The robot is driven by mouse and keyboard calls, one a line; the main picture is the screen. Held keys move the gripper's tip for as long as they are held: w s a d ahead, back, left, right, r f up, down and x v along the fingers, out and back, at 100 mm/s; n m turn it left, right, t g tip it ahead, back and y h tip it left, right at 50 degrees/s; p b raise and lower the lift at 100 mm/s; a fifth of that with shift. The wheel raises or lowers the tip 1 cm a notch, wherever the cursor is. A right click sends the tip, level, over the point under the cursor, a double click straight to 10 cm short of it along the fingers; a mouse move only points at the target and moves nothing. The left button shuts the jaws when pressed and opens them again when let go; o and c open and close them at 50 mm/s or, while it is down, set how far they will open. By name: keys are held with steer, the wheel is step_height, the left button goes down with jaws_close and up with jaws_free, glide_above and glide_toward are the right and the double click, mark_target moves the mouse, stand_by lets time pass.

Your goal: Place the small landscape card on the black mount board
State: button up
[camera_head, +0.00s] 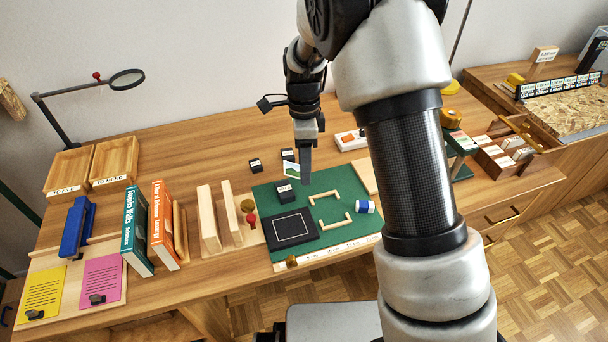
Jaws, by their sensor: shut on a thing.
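The small landscape card (291,170) shows white and green beside my gripper's fingers, partly hidden by them. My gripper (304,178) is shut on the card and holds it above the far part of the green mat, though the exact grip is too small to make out. The black mount board (284,237) lies flat on the near left of the mat, with a thin white rectangle outlined on it. The board's outlined area is bare. My gripper is behind the board and a little to its right in the picture.
The green cutting mat (335,236) also bears wooden corner pieces (334,219), a dark labelled block (284,192) and a blue-white roll (364,206). Wooden uprights (209,218) and books (164,225) stand left. My arm hides part of the right side.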

step_height(320, 180, up, 4)
steer(key=shift+f, duration=0.1)
steer(key=shift+d+r, duration=0.1)
steer(key=shift+r, duration=0.2)
steer(key=s+d+r+n+p, duration=0.3)
steer(key=d+r+n+p, duration=0.2)
steer(key=n+p, duration=0.3)
steer(key=s+d+r+n+t+h+p, duration=0.1)
steer(key=s+d+r+n+p, duration=0.2)
steer(key=d+r+n+p, duration=0.3)
steer(key=r+n+p, duration=0.1)
steer(key=n+p, duration=0.1)
steer(key=n, duration=0.1)
steer(key=shift+d+r, duration=0.15)
steer(key=shift+d, duration=0.15)
